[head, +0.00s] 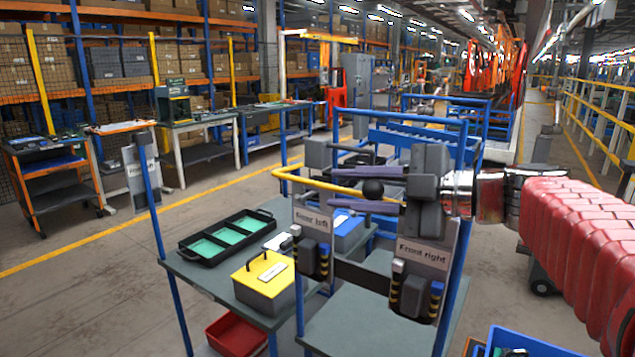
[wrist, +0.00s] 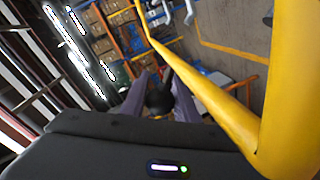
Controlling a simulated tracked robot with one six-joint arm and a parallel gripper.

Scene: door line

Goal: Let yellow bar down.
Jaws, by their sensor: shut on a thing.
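The yellow bar (head: 310,181) runs level or nearly so across the top of a blue-framed work stand, with a bend at its left end; its right part is hidden behind my gripper. In the wrist view the yellow bar (wrist: 215,103) passes close beside my gripper, thick at the right. My gripper (head: 345,184) has its two purple fingers one above and one below a black ball knob (head: 373,189), shut on it. The knob also shows between the fingers in the wrist view (wrist: 160,98). How the knob joins the bar is hidden.
Blue posts (head: 152,200) and hanging signs, one reading "Front right" (head: 422,252), stand around the stand. A grey table (head: 215,277) below holds a black tray (head: 226,236) and a yellow-lidded box (head: 264,280). Open floor lies to the left.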

